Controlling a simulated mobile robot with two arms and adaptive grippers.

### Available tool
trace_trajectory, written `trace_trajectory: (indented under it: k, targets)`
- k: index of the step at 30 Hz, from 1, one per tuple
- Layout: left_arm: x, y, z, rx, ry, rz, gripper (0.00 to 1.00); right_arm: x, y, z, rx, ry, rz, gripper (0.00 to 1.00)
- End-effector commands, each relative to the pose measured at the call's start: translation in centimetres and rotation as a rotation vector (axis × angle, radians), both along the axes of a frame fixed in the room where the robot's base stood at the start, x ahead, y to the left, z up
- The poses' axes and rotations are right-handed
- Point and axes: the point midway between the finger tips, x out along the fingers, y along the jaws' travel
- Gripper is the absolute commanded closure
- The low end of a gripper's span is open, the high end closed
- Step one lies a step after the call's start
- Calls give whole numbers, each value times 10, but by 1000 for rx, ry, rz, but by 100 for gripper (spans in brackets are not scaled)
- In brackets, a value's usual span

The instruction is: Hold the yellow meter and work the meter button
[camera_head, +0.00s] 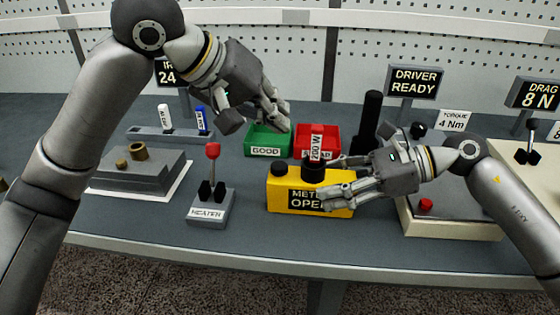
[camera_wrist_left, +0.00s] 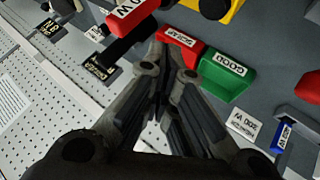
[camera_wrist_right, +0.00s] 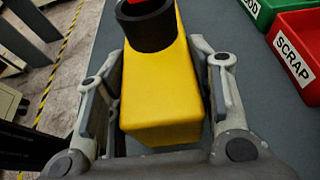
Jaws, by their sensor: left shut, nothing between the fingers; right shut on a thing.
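The yellow meter (camera_head: 285,196) stands on the table with a dark panel whose partly covered text reads "METE… OPE…". A small dark knob (camera_head: 280,168) at its top left looks like the button. A wider black collar (camera_head: 313,174) is on its top; a red part with a "200 W" label (camera_head: 316,148) appears to stand in it. My right gripper (camera_head: 338,182) is shut on the meter, with fingers on both sides of the yellow body (camera_wrist_right: 160,115) in the right wrist view. My left gripper (camera_head: 277,116) is shut and empty, above and behind the meter near the bins.
A green GOOD bin (camera_head: 268,137) and a red SCRAP bin (camera_head: 329,133) stand behind the meter. A heater lever box (camera_head: 211,207) is to its left. A grey block on a plate (camera_head: 140,176) is farther left. A black post (camera_head: 371,115) rises behind my right gripper.

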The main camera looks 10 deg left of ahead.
Motion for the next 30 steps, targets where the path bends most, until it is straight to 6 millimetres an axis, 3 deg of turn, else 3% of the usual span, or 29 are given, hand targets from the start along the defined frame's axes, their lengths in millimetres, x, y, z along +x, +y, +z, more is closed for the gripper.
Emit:
trace_trajectory:
  k: [1,2,8,20,30]
  targets:
    - [0,0,0,0,0,0,100,0,0,-3,-6,4,1,82]
    - [0,0,0,0,0,0,100,0,0,-3,-6,4,1,50]
    - [0,0,0,0,0,0,100,0,0,-2,-3,2,0,26]
    - [0,0,0,0,0,0,100,0,-6,2,-1,1,-1,26]
    - [0,0,0,0,0,0,100,1,-67,26,-2,0,-4,26]
